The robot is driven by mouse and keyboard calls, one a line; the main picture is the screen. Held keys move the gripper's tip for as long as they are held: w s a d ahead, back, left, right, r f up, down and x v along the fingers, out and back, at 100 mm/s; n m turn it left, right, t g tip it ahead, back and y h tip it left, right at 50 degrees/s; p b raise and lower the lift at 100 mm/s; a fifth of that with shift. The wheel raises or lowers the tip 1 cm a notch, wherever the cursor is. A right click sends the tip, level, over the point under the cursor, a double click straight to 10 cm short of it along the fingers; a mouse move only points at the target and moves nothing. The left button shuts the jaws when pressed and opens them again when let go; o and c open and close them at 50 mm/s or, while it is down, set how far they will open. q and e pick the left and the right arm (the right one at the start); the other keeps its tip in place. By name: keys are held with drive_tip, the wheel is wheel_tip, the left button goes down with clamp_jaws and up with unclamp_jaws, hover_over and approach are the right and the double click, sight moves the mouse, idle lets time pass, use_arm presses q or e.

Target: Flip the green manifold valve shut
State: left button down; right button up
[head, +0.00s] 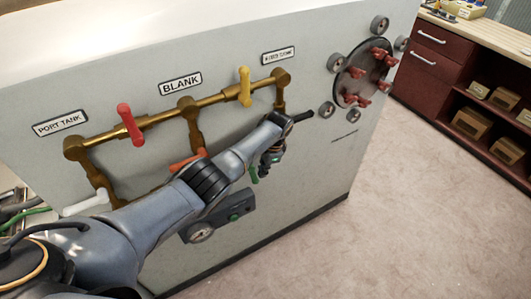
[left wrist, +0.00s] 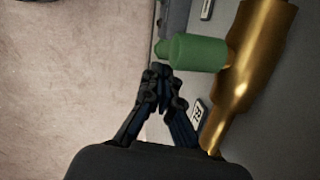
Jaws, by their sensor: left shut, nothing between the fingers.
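The green valve handle (head: 254,174) shows only in part in the head view, low on the right part of the brass manifold (head: 160,117), with my left wrist in front of it. In the left wrist view the green handle (left wrist: 198,53) is a thick cylinder sticking out leftward from a brass pipe (left wrist: 245,70). My left gripper (head: 265,168) points down beside it. In the left wrist view its fingertips (left wrist: 163,75) are together and empty, just below the handle's left end; I cannot tell whether they touch it. My right gripper is not in view.
Red (head: 130,123), yellow (head: 244,86), orange (head: 187,162) and white (head: 86,203) handles sit on the same manifold. A gauge box (head: 217,222) is below, and a round hatch with red knobs (head: 365,73) is to the right. The floor (head: 400,210) at right is clear.

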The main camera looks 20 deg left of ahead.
use_arm(q)
drive_tip(key=v, duration=1.1)
drive_tip(key=shift+r, duration=0.1)
